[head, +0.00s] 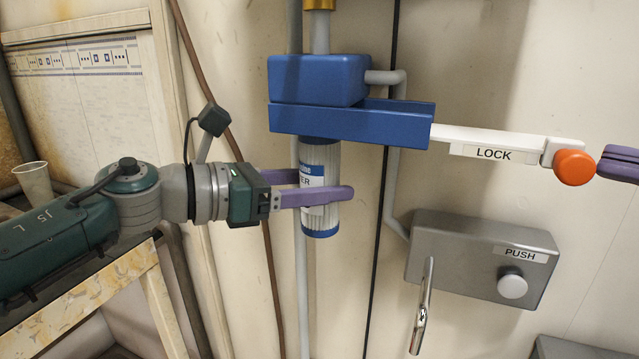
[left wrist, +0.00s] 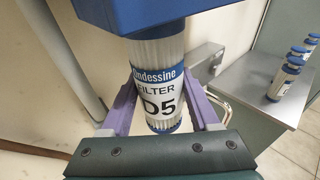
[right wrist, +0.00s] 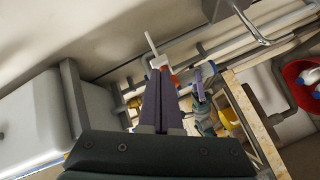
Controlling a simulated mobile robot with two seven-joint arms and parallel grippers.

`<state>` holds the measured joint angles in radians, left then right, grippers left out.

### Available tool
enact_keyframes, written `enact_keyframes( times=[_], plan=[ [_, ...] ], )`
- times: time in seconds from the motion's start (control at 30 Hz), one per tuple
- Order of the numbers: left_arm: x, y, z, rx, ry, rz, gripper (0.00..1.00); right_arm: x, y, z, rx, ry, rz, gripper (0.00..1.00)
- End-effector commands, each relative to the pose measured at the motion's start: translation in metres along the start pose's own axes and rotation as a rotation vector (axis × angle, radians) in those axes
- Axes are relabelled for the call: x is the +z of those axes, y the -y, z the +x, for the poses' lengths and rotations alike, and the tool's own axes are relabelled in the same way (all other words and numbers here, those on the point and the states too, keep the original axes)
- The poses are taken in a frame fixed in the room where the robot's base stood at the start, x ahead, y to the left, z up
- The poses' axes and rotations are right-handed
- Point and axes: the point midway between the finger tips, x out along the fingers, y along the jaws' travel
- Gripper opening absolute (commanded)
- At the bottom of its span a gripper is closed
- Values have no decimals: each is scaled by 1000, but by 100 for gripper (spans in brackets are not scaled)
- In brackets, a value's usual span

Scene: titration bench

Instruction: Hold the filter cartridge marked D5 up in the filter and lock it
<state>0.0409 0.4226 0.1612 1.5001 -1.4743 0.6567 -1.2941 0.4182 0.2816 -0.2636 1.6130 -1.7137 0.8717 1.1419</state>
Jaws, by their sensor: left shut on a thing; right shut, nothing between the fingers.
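The filter cartridge (head: 319,218) is upright and pleated white with a blue bottom cap; its label shows D5 in the left wrist view (left wrist: 160,80). My left gripper (head: 326,187) is shut on it from the left, a finger on each side. The cartridge's top end is hidden at the underside of the blue filter housing (head: 318,82). A white lever (head: 455,136) marked LOCK sticks out to the right, ending in an orange knob (head: 574,167). My right gripper (head: 607,160) is shut and empty, its tips close beside the knob; I cannot tell whether they touch.
A grey box (head: 450,262) with a PUSH button (head: 512,286) and a metal spout is below the lever. A cup (head: 34,182) stands at the far left. Other cartridges (left wrist: 284,80) stand on a metal shelf (left wrist: 248,98). A red bucket (right wrist: 300,75) shows in the right wrist view.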

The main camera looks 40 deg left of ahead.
Motion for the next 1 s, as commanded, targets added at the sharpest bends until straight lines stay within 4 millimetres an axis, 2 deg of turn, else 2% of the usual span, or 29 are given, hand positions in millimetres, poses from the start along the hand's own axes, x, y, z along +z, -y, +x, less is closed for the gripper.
enact_keyframes(
  times=[0.37, 1.0],
  plan=[
    [1, 0, 0, 0, 2, 0, 0, -2, 1, 2, -1, 1, -1, 0],
    [1, 0, 0, 0, 2, 0, 0, 35, -14, -36, -2, 2, 1, 0]
  ],
)
